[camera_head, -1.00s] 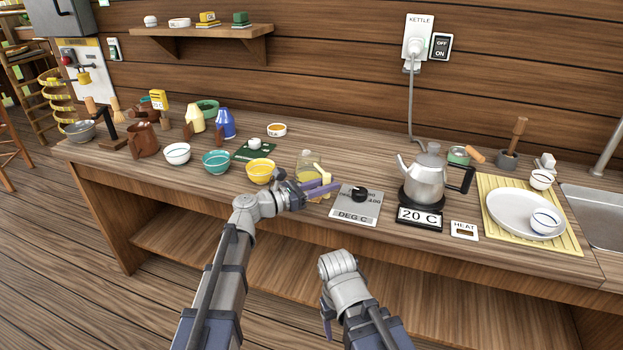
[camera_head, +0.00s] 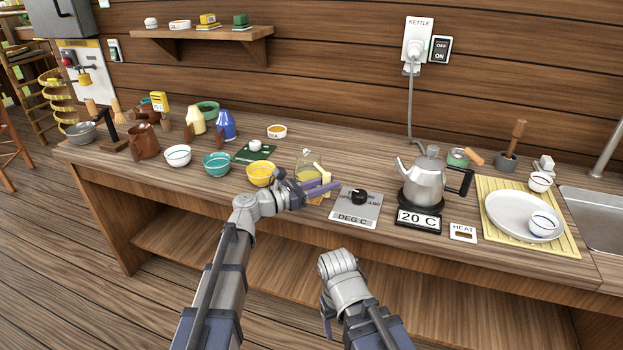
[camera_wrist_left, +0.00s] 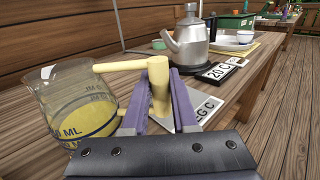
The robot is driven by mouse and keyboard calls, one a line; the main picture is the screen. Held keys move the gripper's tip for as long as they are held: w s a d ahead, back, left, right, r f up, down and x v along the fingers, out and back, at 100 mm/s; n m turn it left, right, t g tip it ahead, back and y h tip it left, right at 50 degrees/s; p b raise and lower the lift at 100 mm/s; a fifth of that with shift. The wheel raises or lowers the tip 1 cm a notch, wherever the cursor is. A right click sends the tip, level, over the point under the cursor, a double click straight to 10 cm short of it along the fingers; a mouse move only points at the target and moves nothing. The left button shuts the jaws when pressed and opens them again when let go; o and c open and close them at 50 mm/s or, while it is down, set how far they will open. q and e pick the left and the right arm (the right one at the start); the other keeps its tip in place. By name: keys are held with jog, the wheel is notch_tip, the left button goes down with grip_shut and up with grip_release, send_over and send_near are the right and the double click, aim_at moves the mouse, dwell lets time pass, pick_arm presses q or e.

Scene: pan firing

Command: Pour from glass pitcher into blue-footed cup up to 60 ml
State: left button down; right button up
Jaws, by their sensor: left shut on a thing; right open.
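The glass pitcher (camera_head: 309,174) stands near the counter's front edge, with yellow liquid inside. In the left wrist view the pitcher (camera_wrist_left: 75,108) shows ML markings and a pale yellow handle. My left gripper (camera_head: 318,187) is shut on that handle, which sits between its purple fingers in the wrist view (camera_wrist_left: 159,98). I cannot tell whether the pitcher touches the counter. My right gripper (camera_head: 327,312) is low in front of the counter, its fingers hardly visible.
A yellow bowl (camera_head: 261,172) and a teal bowl (camera_head: 216,163) stand left of the pitcher. A DEG C dial panel (camera_head: 345,219) is close on its right, then the kettle (camera_head: 424,182). A white plate (camera_head: 505,212) lies on a yellow mat at right.

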pick_arm(q)
jog(key=shift+r+p, duration=2.2)
jog(key=shift+r, duration=0.25)
notch_tip(320, 180, up, 10)
jog(key=p, duration=1)
